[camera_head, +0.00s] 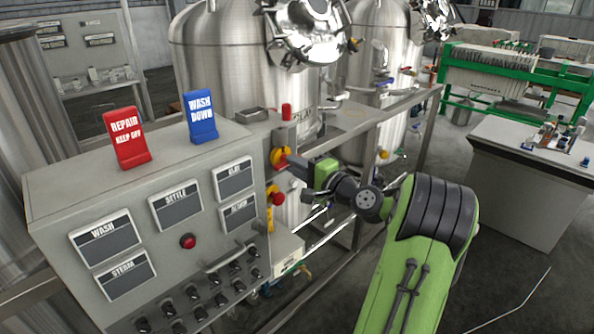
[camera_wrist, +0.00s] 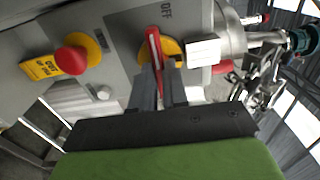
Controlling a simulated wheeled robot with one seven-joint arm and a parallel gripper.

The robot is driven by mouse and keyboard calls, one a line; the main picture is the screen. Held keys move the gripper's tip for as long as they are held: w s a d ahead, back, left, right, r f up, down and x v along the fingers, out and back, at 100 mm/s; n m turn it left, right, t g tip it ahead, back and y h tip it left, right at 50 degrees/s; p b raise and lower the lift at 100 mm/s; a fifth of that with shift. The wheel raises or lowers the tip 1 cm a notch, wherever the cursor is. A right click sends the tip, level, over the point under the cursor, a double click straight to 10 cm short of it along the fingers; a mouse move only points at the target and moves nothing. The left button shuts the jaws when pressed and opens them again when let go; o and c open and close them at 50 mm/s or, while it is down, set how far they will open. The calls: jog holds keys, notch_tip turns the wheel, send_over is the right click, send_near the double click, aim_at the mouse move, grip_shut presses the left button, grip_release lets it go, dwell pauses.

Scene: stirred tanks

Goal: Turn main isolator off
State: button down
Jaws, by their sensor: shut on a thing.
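The main isolator shows in the wrist view as a red handle (camera_wrist: 153,48) on a round yellow plate (camera_wrist: 174,48). The printed word OFF (camera_wrist: 167,12) is on the grey panel just beyond the handle's far end, and the handle points roughly toward it. My gripper (camera_wrist: 160,72) is shut on the red handle, with one dark finger on each side. In the head view my gripper (camera_head: 296,164) is at the side of the grey cabinet, by the yellow plate (camera_head: 279,157). The gripper hides most of the handle there.
A red mushroom button (camera_wrist: 72,60) on a yellow disc sits left of the handle in the wrist view. The cabinet (camera_head: 200,160) carries a red REPAIR sign (camera_head: 127,138) and a blue WASH DOWN sign (camera_head: 200,116). A metal frame rail (camera_head: 375,118) and steel tanks (camera_head: 222,60) stand close behind.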

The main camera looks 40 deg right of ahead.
jog(key=shift+f, duration=0.1)
dwell(0.3)
jog(key=c, duration=1.1)
grip_release()
jog(key=shift+c, duration=0.2)
jog(key=s, duration=1.5)
jog(key=shift+s+d, duration=0.25)
jog(key=shift+s, duration=0.15)
